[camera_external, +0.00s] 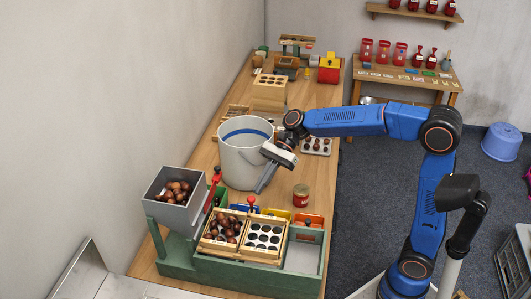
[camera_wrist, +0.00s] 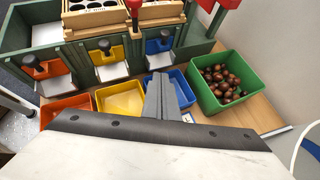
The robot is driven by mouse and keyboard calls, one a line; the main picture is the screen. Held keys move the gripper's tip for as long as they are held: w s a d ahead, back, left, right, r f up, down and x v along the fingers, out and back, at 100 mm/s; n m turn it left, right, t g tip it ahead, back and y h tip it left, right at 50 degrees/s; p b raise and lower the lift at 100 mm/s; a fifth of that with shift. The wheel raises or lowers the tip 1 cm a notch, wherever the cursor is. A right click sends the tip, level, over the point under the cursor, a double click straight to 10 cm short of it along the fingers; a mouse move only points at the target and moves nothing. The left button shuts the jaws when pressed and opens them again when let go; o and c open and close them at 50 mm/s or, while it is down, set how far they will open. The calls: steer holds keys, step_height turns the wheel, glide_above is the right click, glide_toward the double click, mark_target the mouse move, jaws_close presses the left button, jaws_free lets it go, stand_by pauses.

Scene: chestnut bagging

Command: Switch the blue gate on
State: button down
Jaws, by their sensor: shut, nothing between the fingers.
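The blue gate (camera_wrist: 158,46) is a small blue plate with a black knob (camera_wrist: 165,33), set in the front of the green sorting stand (camera_external: 232,266). It is in the upper middle of the wrist view; I cannot make it out in the external view. The blue bin (camera_wrist: 181,78) sits below it. My gripper (camera_wrist: 160,76) is shut and empty, its fingers over the blue bin and apart from the gate in the picture. In the external view my gripper (camera_external: 261,190) points down beside the grey bucket, above the stand's bins.
Yellow (camera_wrist: 105,46) and orange (camera_wrist: 40,68) gates stand left of the blue one. A red-knobbed lever (camera_wrist: 134,4) rises above. A green bin of chestnuts (camera_wrist: 226,82) is at right. The grey bucket (camera_external: 240,165) and a red jar (camera_external: 301,196) stand near my gripper.

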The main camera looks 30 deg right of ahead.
steer(key=s+a+f, duration=0.1)
steer(key=s+a, duration=0.1)
steer(key=a, duration=0.6)
steer(key=shift+s+a+f, duration=0.25)
steer(key=shift+s+a, duration=0.15)
steer(key=shift+r, duration=1.9)
